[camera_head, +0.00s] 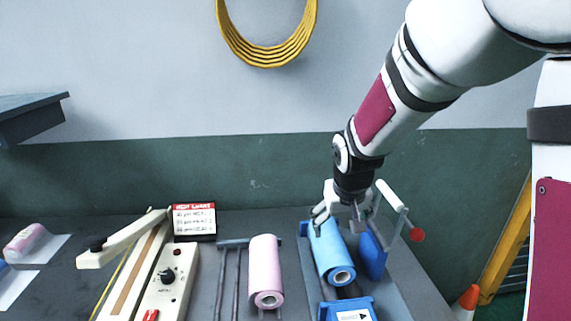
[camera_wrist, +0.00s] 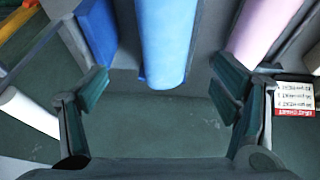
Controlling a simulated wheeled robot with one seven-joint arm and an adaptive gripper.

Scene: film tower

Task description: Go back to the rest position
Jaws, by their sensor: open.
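My gripper (camera_head: 338,212) hangs at the far end of the blue film roll (camera_head: 331,254), just above the blue cradle that holds it. In the wrist view my gripper (camera_wrist: 160,97) has its two fingers wide apart with nothing between their tips. The blue roll (camera_wrist: 166,40) lies beyond the fingertips in that view. I cannot tell whether a finger touches the roll or the cradle.
A pink roll (camera_head: 265,272) lies on rails to the left. A heat sealer (camera_head: 160,272) and a red-and-white sign (camera_head: 194,221) stand further left. A yellow hose coil (camera_head: 266,48) hangs on the wall.

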